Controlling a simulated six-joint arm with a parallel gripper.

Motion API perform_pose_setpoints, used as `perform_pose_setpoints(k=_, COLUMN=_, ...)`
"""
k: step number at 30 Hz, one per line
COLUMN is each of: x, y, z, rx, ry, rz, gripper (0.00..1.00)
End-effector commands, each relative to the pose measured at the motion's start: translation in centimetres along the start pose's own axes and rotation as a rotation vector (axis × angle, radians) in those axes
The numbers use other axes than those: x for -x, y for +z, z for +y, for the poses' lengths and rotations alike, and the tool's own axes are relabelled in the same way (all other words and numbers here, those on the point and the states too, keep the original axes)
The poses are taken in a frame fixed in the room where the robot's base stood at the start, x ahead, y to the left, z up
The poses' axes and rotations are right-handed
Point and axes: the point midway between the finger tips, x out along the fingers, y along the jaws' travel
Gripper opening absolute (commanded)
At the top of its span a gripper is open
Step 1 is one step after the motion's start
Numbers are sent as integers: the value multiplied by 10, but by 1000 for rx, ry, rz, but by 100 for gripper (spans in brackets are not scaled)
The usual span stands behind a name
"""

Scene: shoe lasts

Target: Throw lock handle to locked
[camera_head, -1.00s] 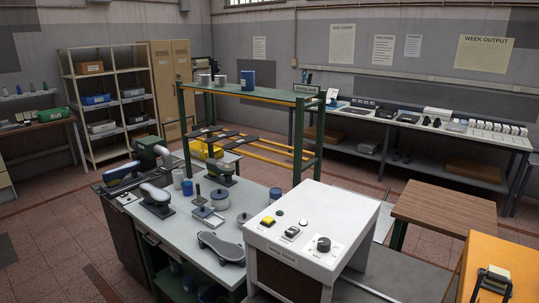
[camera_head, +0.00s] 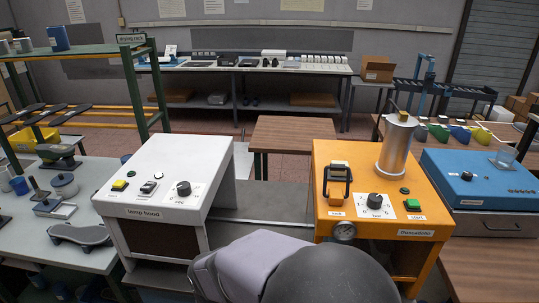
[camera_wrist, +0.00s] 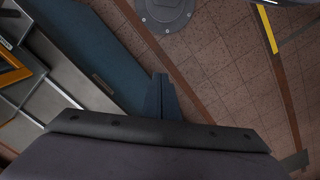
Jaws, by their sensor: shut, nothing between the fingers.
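The orange machine (camera_head: 378,248) stands right of centre in the head view. A black-framed handle (camera_head: 337,182) stands upright on its top at the left, above a small label that I cannot read for sure. I take it to be the lock handle. A dark knob (camera_head: 375,200) on a white dial plate is to its right. My gripper (camera_wrist: 162,82) is shut and empty in the wrist view, above the tiled floor and a dark blue panel. It is apart from the handle, which I cannot make out in the wrist view. In the head view only my arm shows at the bottom.
A metal cylinder (camera_head: 398,145) stands on the orange machine's right side. The white lamp hood box (camera_head: 160,195) is to the left, with a gap between them. A blue machine (camera_head: 480,178) is on the right. A wooden-topped table (camera_head: 290,131) stands behind.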

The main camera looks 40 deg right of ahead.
Motion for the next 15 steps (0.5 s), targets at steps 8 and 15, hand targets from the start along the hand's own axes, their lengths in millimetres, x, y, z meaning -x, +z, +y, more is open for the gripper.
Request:
perform_pose_setpoints(k=8, x=-67, y=17, z=14, rx=-72, ry=-8, rz=-161, gripper=0)
perform_pose_setpoints(k=15, x=-101, y=-61, z=55, rx=-52, ry=51, rz=-135, gripper=0)
